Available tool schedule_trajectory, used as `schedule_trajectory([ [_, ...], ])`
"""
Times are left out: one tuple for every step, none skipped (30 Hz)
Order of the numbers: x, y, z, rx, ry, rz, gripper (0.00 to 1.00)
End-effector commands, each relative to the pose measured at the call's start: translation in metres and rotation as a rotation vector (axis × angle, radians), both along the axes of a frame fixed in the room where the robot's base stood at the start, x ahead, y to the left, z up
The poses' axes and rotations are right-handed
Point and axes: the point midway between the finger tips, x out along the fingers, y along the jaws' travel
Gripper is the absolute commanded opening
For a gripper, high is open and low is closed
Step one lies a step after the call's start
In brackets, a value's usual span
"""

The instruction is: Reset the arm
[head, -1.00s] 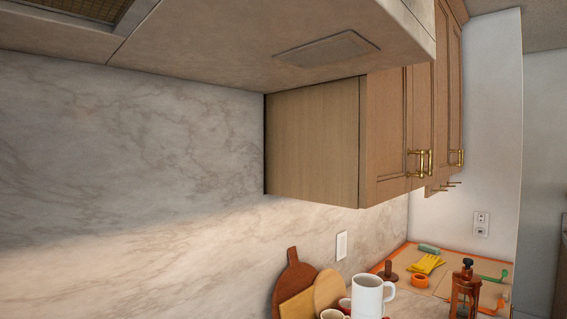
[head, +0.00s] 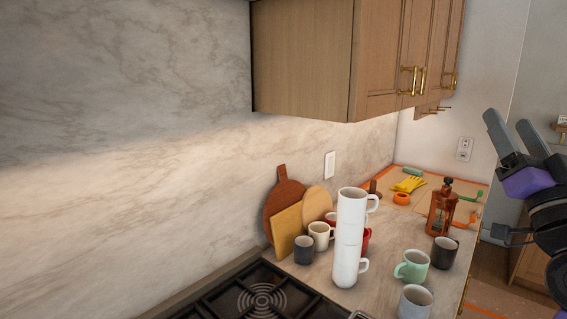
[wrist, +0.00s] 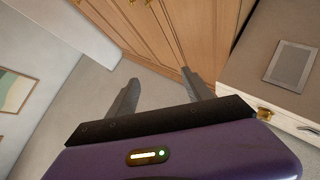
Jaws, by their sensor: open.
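My gripper (head: 508,133) is raised at the right edge of the head view, its grey fingers pointing up and left, above the floor to the right of the counter. The fingers are apart and nothing is between them. In the wrist view my gripper (wrist: 160,92) also shows two spread, empty fingers, with wooden cabinet doors and pale floor beyond them. It touches nothing that I can see.
White mugs (head: 349,240) stand stacked on the counter (head: 393,238), with a green mug (head: 412,265) and several others around. Cutting boards (head: 287,210) lean on the wall. A stove (head: 262,296) lies in front. Wooden cabinets (head: 302,55) hang above. A French press (head: 441,210) stands farther back.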

Motion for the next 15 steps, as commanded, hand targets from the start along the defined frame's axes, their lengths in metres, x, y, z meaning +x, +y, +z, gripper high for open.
schedule_trajectory([
  [-0.003, 0.004, -0.026, 0.009, 0.021, -0.015, 0.59],
  [-0.006, 0.005, -0.038, 0.014, 0.028, -0.024, 0.59],
  [-0.01, 0.008, -0.055, 0.019, 0.039, -0.035, 0.59],
  [-0.014, 0.01, -0.067, 0.022, 0.048, -0.043, 0.59],
  [-0.018, 0.013, -0.078, 0.024, 0.055, -0.052, 0.59],
  [-0.023, 0.016, -0.094, 0.026, 0.068, -0.064, 0.59],
  [-0.027, 0.019, -0.105, 0.028, 0.076, -0.07, 0.59],
  [-0.032, 0.022, -0.116, 0.028, 0.085, -0.077, 0.59],
  [-0.038, 0.027, -0.13, 0.028, 0.097, -0.085, 0.59],
  [-0.043, 0.03, -0.141, 0.027, 0.105, -0.092, 0.59],
  [-0.048, 0.033, -0.151, 0.027, 0.115, -0.098, 0.59],
  [-0.055, 0.037, -0.165, 0.026, 0.128, -0.104, 0.59],
  [-0.061, 0.041, -0.174, 0.024, 0.137, -0.109, 0.59],
  [-0.067, 0.045, -0.184, 0.021, 0.146, -0.114, 0.59],
  [-0.075, 0.05, -0.197, 0.018, 0.161, -0.12, 0.59],
])
